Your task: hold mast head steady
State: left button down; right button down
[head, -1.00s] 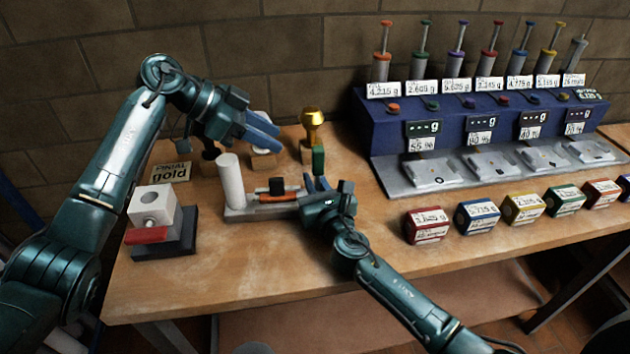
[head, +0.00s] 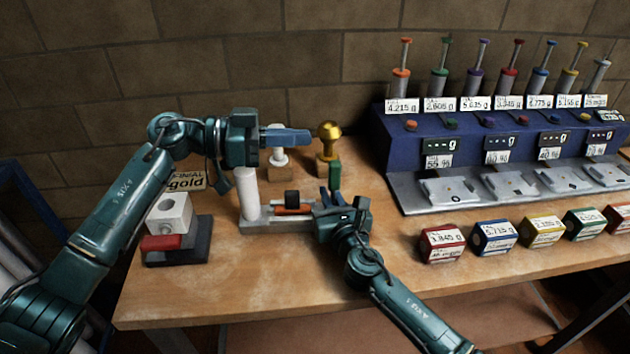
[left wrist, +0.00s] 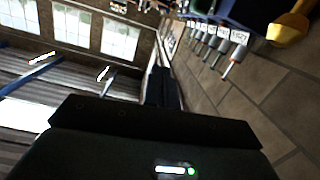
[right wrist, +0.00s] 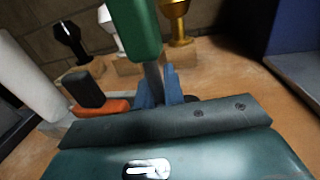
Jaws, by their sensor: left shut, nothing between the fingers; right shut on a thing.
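My right gripper (head: 334,197) is shut on the grey shaft (right wrist: 153,83) of an upright tool with a green handle (right wrist: 136,28); the handle also shows in the head view (head: 334,174). It sits at the right end of a low grey fixture (head: 262,222) with a white post (head: 247,194), an orange part (head: 293,210) and a black block (head: 291,198). My left gripper (head: 300,137) is shut and empty, raised in front of a white finial (head: 279,158). No part is labelled mast head, so I cannot tell which it is.
A gold finial (head: 329,136) stands on a wooden block behind the fixture. A white holed cube (head: 169,214) sits on a dark stand with a red part (head: 161,242). A blue dispenser rack (head: 410,150) and several coloured boxes (head: 442,244) fill the right.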

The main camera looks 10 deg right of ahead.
pick_arm(q)
jog(key=s+a+r+n+t+h, duration=0.2)
jog(key=a+n+t+h, duration=0.15)
jog(key=n, duration=0.25)
jog(key=n+t+y, duration=0.7)
jog(key=n+t, duration=0.1)
jog(key=n, duration=1.1)
send_near(334, 187)
jog(key=shift+w+d+r, duration=0.95)
jog(key=shift+w+d, duration=0.75)
jog(key=shift+w, duration=1.55)
jog(key=shift+d+r, duration=0.1)
jog(key=shift+d, duration=0.05)
jog(key=shift+d+r+m, duration=0.1)
jog(key=shift+d+m, duration=0.1)
jog(key=shift+m, duration=0.2)
